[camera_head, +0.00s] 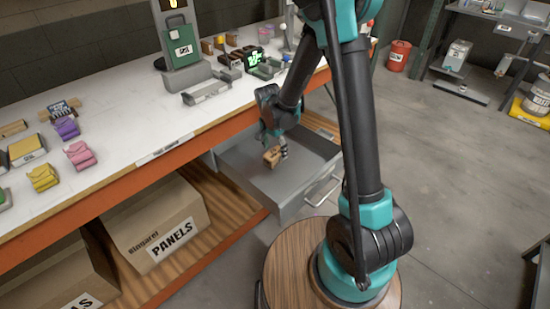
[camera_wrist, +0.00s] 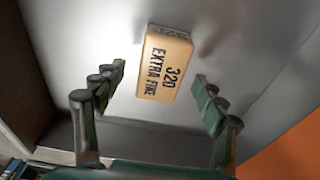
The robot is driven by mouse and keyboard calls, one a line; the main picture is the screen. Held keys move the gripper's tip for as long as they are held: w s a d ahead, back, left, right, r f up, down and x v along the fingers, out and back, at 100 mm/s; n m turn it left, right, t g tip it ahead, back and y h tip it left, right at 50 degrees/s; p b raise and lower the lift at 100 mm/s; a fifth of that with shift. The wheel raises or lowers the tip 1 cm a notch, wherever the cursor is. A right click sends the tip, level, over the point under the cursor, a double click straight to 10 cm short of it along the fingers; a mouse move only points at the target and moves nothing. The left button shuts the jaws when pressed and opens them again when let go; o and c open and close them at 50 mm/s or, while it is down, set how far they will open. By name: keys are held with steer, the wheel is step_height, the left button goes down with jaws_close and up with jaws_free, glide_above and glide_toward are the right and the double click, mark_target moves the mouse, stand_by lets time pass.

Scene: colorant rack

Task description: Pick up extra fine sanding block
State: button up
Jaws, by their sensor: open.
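The extra fine sanding block (camera_wrist: 164,64) is a tan block marked "320 EXTRA FINE". It lies on the bare floor of the open grey drawer (camera_head: 240,157). In the head view the block (camera_head: 271,157) is close beside my gripper (camera_head: 282,148), which reaches down into the drawer. In the wrist view my gripper (camera_wrist: 160,95) is open, with one finger on each side of the block's line. The block sits between and slightly beyond the fingertips, and neither finger appears to touch it.
Drawer walls surround the block, with a handle (camera_head: 324,190) at the front. A cardboard box (camera_head: 155,225) marked "PANELS" stands on the shelf below. The rest of the drawer floor looks clear.

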mark_target(275, 153)
steer(key=shift+w+f, duration=0.15)
steer(key=shift+f, duration=1.25)
steer(key=shift+f, duration=0.2)
steer(key=c, duration=1.3)
step_height(275, 153, up, 20)
steer(key=shift+r, duration=0.25)
